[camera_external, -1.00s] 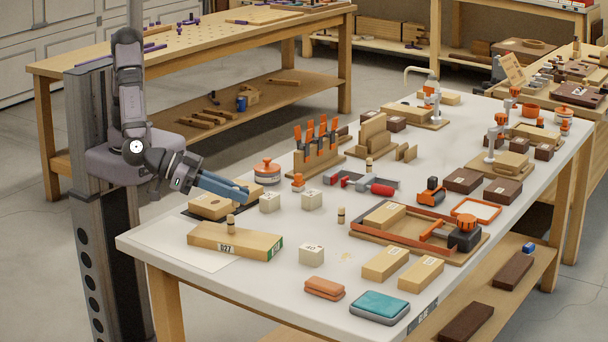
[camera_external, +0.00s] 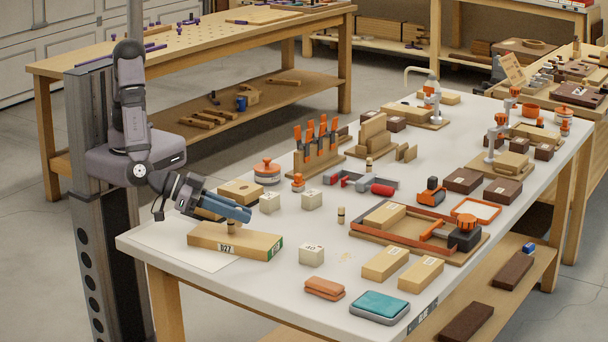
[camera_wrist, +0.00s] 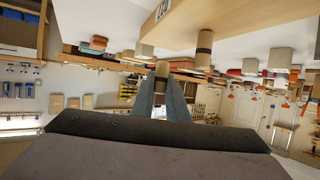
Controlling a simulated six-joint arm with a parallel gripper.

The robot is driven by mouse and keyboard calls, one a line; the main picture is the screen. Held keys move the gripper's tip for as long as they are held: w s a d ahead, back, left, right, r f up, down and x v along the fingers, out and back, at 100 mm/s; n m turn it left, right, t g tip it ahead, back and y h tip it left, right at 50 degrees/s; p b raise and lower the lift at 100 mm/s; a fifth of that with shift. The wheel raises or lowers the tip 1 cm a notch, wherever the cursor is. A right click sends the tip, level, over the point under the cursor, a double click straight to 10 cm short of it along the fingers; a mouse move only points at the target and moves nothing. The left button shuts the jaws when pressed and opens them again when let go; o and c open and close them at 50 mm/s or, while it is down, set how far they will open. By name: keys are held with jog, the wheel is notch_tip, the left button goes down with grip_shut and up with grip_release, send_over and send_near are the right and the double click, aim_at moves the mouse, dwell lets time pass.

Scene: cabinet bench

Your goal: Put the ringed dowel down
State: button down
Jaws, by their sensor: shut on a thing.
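My gripper (camera_external: 246,214) is shut and tilted low over the near left of the bench. In the wrist view, a small wooden piece (camera_wrist: 162,69) shows between its fingertips; it looks like the held dowel, mostly hidden by the fingers, and I cannot make out its ring clearly. The long wooden block marked 027 (camera_external: 262,244) lies just below the gripper. Another dowel (camera_external: 231,229) stands upright on that block, close under the fingers and partly covered by them. In the wrist view this standing dowel (camera_wrist: 205,44) shows a dark band, right of the fingertips.
A wooden block with a hole (camera_external: 240,188) lies behind the gripper. Pale cubes (camera_external: 312,200) and (camera_external: 311,253) stand to the right, with a small banded dowel (camera_external: 341,215) beyond.

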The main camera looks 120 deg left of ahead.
aim_at(237, 226)
jog(key=shift+f, duration=1.85)
jog(key=shift+f, duration=0.2)
jog(key=c, duration=2)
grip_release()
jog(key=shift+r, duration=0.15)
jog(key=shift+s+d+r, duration=0.1)
jog(key=v, duration=1.1)
jog(key=shift+s+d+r, duration=0.1)
jog(key=shift+s+r, duration=0.05)
jog(key=shift+s, duration=0.2)
jog(key=shift+w, duration=0.15)
